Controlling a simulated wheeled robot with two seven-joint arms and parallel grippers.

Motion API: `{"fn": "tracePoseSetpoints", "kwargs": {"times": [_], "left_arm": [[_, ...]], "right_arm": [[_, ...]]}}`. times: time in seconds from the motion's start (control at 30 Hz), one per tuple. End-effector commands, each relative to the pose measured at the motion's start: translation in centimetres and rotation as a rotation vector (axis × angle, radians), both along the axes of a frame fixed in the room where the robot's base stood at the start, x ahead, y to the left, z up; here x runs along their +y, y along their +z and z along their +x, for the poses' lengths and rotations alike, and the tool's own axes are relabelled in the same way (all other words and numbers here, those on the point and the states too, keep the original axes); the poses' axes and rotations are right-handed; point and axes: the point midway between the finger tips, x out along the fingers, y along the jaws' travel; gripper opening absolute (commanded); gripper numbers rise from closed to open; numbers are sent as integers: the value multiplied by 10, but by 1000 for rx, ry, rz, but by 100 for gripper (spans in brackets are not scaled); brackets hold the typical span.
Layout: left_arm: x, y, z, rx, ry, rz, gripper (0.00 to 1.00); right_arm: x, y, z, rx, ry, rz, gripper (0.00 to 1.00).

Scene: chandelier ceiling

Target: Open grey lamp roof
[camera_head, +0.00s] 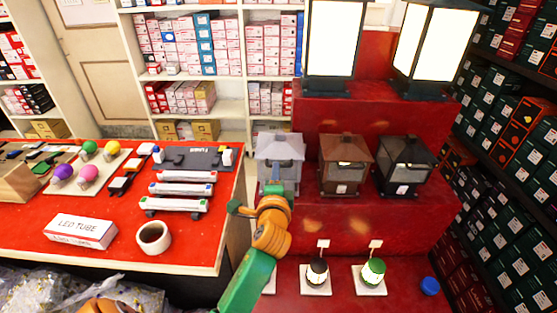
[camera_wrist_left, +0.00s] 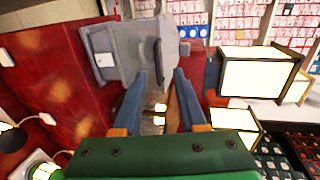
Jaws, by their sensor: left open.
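The grey lamp (camera_head: 280,147) stands at the left end of a red display step, with a pale roof on its body. In the left wrist view the grey lamp (camera_wrist_left: 115,52) appears sideways, its roof (camera_wrist_left: 167,45) to the right. My left gripper (camera_head: 279,184) is in front of the lamp's lower part in the head view, hiding some of it. In the wrist view its two blue fingers (camera_wrist_left: 160,72) are apart, with the roof beyond the tips. I cannot tell whether they touch it. My right gripper is not in view.
A brown lamp (camera_head: 342,163) and a black lamp (camera_head: 404,165) stand just right of the grey one. Two big lit lanterns stand above, including one (camera_head: 331,45). A red table (camera_head: 110,240) with goods is at left. Boxed shelves (camera_head: 520,150) line the right.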

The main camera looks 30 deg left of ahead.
Motion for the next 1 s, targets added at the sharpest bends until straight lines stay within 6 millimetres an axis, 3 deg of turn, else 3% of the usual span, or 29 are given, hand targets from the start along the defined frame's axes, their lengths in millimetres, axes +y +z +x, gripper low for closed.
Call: {"fn": "tracePoseSetpoints", "kwargs": {"times": [0.3,0.7,0.87,1.0], "left_arm": [[27,-13,45,2,-1,-1,41],[32,-16,54,1,-4,-4,41],[32,-16,54,2,-4,-4,0],[32,-17,53,4,-4,-6,0]], "right_arm": [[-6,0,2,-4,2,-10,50],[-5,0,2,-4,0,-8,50],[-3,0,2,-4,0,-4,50],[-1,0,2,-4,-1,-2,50]]}}
